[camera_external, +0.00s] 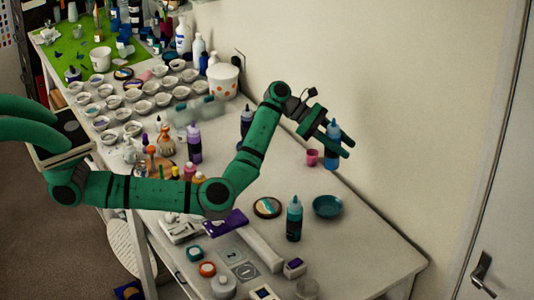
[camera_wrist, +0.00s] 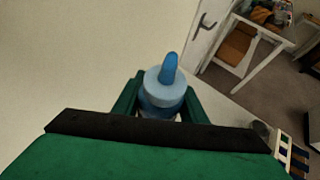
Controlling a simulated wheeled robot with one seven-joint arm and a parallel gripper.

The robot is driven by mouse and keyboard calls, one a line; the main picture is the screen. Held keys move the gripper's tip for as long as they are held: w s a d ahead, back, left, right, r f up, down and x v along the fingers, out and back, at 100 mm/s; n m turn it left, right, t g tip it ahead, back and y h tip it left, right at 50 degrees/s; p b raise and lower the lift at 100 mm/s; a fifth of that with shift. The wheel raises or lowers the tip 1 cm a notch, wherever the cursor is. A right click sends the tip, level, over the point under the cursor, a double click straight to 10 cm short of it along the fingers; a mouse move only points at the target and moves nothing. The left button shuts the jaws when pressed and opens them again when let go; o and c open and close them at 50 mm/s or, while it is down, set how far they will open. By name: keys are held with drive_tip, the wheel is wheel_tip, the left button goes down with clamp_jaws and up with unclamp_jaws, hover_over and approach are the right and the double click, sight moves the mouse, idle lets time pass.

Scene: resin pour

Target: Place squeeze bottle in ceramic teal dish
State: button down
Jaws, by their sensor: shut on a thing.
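My gripper (camera_external: 338,143) is raised above the far side of the table, near the wall. It is shut on a blue squeeze bottle (camera_external: 332,158) with a light blue cap, held roughly upright. In the wrist view the bottle's blue tip and pale cap (camera_wrist: 166,88) show between the two green fingers. The ceramic teal dish (camera_external: 327,206) sits on the table below the held bottle and looks empty. A second squeeze bottle (camera_external: 294,219), dark teal with a light cap, stands on the table just left of the dish.
A pink cup (camera_external: 312,157) shows next to the held bottle. A round coaster (camera_external: 267,207) lies left of the dark teal bottle. A white box (camera_external: 260,249) and small jars lie in front. The tabletop right of the dish is clear.

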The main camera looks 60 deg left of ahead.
wheel_tip(320, 180, down, 19)
drive_tip(key=shift+r, duration=0.1)
idle(0.5)
drive_tip(key=c, duration=1.1)
unclamp_jaws()
drive_tip(key=v, duration=1.2)
drive_tip(key=shift+s, duration=0.1)
